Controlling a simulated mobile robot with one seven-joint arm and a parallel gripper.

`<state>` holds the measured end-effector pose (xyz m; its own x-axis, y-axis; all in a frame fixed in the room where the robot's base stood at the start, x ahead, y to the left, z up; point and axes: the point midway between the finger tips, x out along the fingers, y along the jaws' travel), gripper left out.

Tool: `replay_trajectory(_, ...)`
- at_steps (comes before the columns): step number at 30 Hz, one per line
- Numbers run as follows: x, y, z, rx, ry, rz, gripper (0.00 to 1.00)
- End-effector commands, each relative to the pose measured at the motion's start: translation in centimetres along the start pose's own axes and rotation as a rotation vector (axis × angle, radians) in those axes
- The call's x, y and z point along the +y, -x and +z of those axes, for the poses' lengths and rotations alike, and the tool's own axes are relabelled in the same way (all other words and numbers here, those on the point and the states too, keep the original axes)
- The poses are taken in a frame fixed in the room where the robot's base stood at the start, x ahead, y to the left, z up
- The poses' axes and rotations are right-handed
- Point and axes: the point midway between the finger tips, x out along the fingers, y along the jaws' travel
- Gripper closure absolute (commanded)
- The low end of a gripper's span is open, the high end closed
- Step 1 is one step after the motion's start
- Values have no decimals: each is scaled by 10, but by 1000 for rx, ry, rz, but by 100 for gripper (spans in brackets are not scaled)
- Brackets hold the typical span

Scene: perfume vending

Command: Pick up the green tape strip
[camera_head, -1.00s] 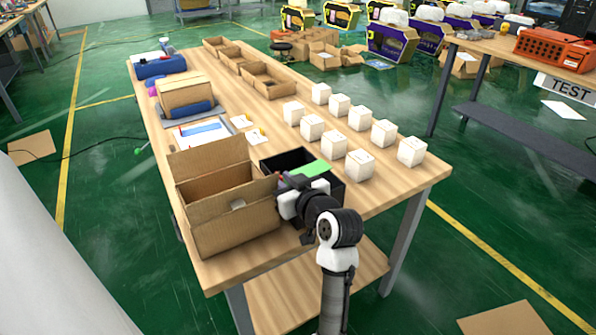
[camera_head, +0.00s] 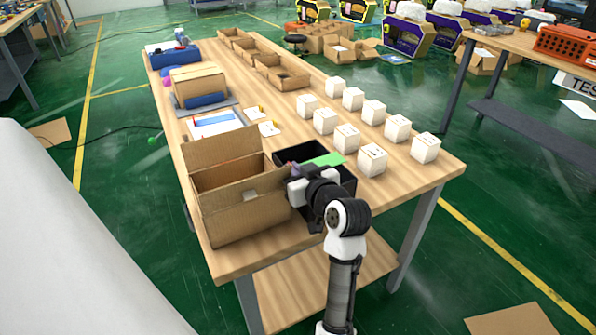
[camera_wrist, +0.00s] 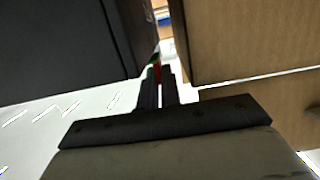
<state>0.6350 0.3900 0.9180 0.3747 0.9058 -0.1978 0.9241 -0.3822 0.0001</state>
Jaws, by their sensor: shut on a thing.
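The green tape strip (camera_head: 325,160) shows in the head view as a flat bright-green piece over the black box (camera_head: 343,177), beside my gripper (camera_head: 291,168). My gripper is shut, its tips at the gap between the black box and the open cardboard box. In the wrist view, my two dark fingers (camera_wrist: 157,72) are close together. A small green and red sliver shows at their tips. The contact between strip and fingers is too small to see clearly. The wrist and arm hide part of the black box.
The open cardboard box (camera_head: 245,218) stands close at the left of my gripper. Several white cubes (camera_head: 346,138) stand in rows to the right. A blue-and-white tray (camera_head: 215,123) lies farther back. The table's front right is clear.

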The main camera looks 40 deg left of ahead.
Motion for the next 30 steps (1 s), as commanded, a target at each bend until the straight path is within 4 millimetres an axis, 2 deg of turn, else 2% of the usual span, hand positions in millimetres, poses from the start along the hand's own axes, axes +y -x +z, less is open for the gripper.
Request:
replay_trajectory(3, 1, 2, -11, 3, 3, 2, 100)
replay_trajectory(5, 2, 14, -5, 0, 0, 4, 100)
replay_trajectory(11, 1, 65, 7, 1, 0, 6, 100)
replay_trajectory(16, 2, 118, 18, 1, -1, 8, 100)
replay_trajectory(18, 1, 136, 12, -6, -6, 5, 100)
replay_trajectory(21, 0, 155, 15, -6, -7, 5, 100)
replay_trajectory(30, 0, 170, 20, -5, -3, -5, 100)
